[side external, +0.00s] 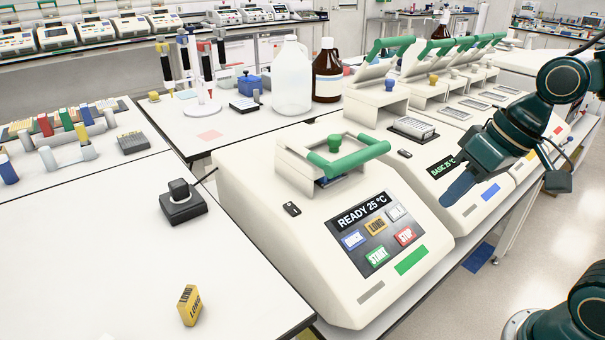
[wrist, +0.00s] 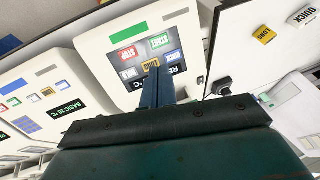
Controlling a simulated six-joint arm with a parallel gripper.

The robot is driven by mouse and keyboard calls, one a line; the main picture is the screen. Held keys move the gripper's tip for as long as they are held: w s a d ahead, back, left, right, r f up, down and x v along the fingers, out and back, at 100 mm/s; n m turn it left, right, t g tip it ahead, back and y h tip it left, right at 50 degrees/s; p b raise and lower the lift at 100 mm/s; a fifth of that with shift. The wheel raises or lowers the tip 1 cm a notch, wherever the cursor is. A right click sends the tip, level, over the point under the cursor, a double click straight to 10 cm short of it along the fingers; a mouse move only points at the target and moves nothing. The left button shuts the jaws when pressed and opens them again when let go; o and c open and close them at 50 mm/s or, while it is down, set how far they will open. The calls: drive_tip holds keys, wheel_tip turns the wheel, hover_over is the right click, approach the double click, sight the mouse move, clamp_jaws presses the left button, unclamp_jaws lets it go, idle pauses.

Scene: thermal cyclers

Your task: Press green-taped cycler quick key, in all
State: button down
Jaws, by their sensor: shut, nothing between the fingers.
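The green-taped cycler (side external: 290,240) stands in front, with green tape (side external: 411,260) on its sloped face and a screen reading READY 25 °C. Its blue QUICK key (side external: 353,240) is at the panel's left, beside the yellow LONG key (side external: 376,227). The green START key (side external: 377,254) and red STOP key (side external: 405,237) are below. My gripper (side external: 450,203) is shut and empty, right of this panel and apart from it. In the wrist view, the panel appears inverted; the fingertips (wrist: 153,76) overlap the LONG key's lower edge, with the QUICK key (wrist: 174,57) just to their right.
A neighbouring cycler (side external: 442,165) reading BASIC 25 °C, with blue tape, stands beside my gripper. A raised green handle (side external: 348,160) tops the green-taped cycler. A yellow LONG block (side external: 189,305) and black socket box (side external: 183,208) sit on the left bench, otherwise largely clear nearby.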

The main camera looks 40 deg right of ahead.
drive_tip(key=w+a+f+m+g+y, duration=0.2)
drive_tip(key=w+a+f+m+y, duration=0.2)
drive_tip(key=w, duration=0.4)
drive_tip(key=shift+w+a+f+y, duration=0.25)
drive_tip(key=shift+w+f+y, duration=0.25)
drive_tip(key=shift+y, duration=0.9)
drive_tip(key=shift+s+f, duration=0.1)
drive_tip(key=shift+f, duration=0.1)
approach(347, 246)
drive_tip(key=shift+a+x, duration=0.2)
drive_tip(key=shift+x, duration=2.1)
drive_tip(key=shift+f, duration=0.45)
idle(1.3)
drive_tip(key=shift+r, duration=0.2)
drive_tip(key=shift+s+r, duration=0.15)
drive_tip(key=shift+r, duration=0.3)
